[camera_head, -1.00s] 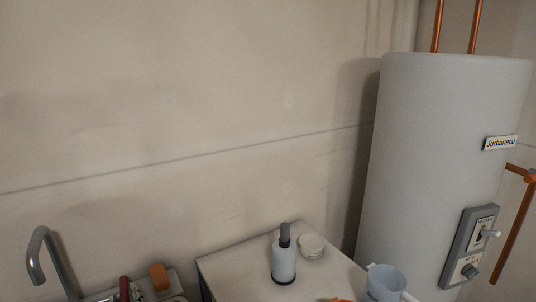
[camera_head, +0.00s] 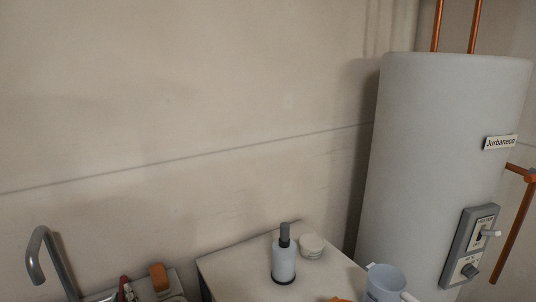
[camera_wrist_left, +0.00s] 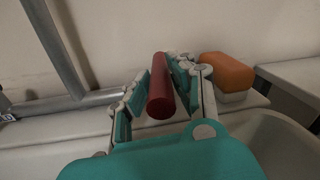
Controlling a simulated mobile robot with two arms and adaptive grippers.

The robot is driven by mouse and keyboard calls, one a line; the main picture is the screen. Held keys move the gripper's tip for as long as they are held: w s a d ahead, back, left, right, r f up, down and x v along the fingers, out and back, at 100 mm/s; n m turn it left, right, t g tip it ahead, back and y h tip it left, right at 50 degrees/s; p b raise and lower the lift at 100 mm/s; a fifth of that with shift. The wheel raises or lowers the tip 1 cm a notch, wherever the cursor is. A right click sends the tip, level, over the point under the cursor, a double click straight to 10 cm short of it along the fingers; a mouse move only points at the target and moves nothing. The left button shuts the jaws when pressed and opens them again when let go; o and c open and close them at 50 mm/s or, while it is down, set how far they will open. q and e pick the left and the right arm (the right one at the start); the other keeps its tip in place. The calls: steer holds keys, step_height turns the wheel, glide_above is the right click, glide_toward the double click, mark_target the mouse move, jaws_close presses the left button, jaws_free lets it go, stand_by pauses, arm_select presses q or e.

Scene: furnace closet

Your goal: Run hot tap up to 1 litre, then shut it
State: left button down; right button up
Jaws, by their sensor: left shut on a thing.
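The red tap handle (camera_wrist_left: 160,98) stands between the fingers of my left gripper (camera_wrist_left: 158,80), which is shut on it in the left wrist view. In the head view the red handle (camera_head: 124,284) shows at the bottom edge, with a small part of the gripper (camera_head: 130,294) beside it. The grey metal spout (camera_head: 40,250) curves over at the far left. No water shows at its mouth; the space under it is cut off. A pale blue jug (camera_head: 386,280) stands on the counter at the right, partly cut off. My right gripper is not in view.
An orange-topped sponge (camera_head: 159,278) lies close beside the handle, also in the left wrist view (camera_wrist_left: 228,75). A water heater (camera_head: 440,150) with a control panel (camera_head: 470,245) stands right.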

arm_select(q)
steer(key=shift+s+a+f+m+h, duration=0.15)
steer(key=shift+a+m+h, duration=0.2)
steer(key=shift+m+h, duration=0.2)
steer(key=shift+a+m+t+h+b, duration=0.1)
steer(key=shift+m+t+h+b, duration=0.15)
steer(key=shift+t+h+b, duration=0.15)
steer(key=shift+h, duration=0.25)
steer(key=shift+a, duration=0.1)
steer(key=c, duration=1.1)
jaws_free()
steer(key=shift+m+h, duration=0.3)
steer(key=shift+c, duration=0.2)
